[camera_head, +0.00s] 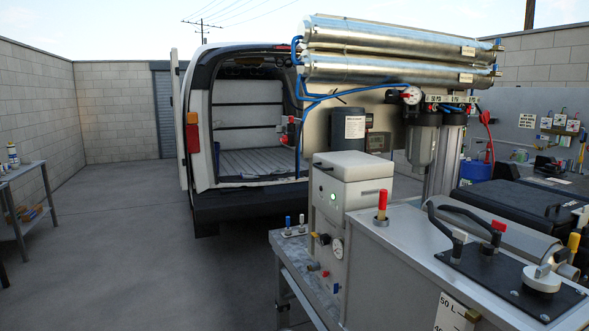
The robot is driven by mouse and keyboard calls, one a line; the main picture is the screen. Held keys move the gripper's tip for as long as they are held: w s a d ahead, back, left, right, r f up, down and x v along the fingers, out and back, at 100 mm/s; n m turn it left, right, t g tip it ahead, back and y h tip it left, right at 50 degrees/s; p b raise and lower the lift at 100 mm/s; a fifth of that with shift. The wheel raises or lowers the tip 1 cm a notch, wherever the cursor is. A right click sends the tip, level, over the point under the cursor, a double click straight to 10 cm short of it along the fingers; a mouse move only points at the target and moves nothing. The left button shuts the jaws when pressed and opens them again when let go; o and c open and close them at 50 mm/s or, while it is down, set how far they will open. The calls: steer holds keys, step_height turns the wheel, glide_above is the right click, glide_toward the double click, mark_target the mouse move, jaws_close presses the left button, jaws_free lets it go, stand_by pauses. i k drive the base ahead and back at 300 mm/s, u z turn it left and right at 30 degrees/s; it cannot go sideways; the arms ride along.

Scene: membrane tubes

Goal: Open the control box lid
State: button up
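A pale grey box (345,194) with a small green light on its front stands on the metal bench right of centre; it looks like the control box. Its lid (353,164) lies flat on top and looks shut, with a thin seam below it. A small dark piece (322,167) sits at the lid's left front edge; I cannot tell if it is a latch or handle. My gripper is not in view.
Two steel membrane tubes (390,52) lie above a panel with filter housings (422,138) and a gauge (411,95). A steel tank (400,235) with a red-handled valve (382,205) stands in front of the box. Open floor (150,250) lies left, before an open van (250,130).

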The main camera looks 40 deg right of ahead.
mark_target(348, 166)
steer(key=i, duration=0.95)
steer(key=z, duration=0.1)
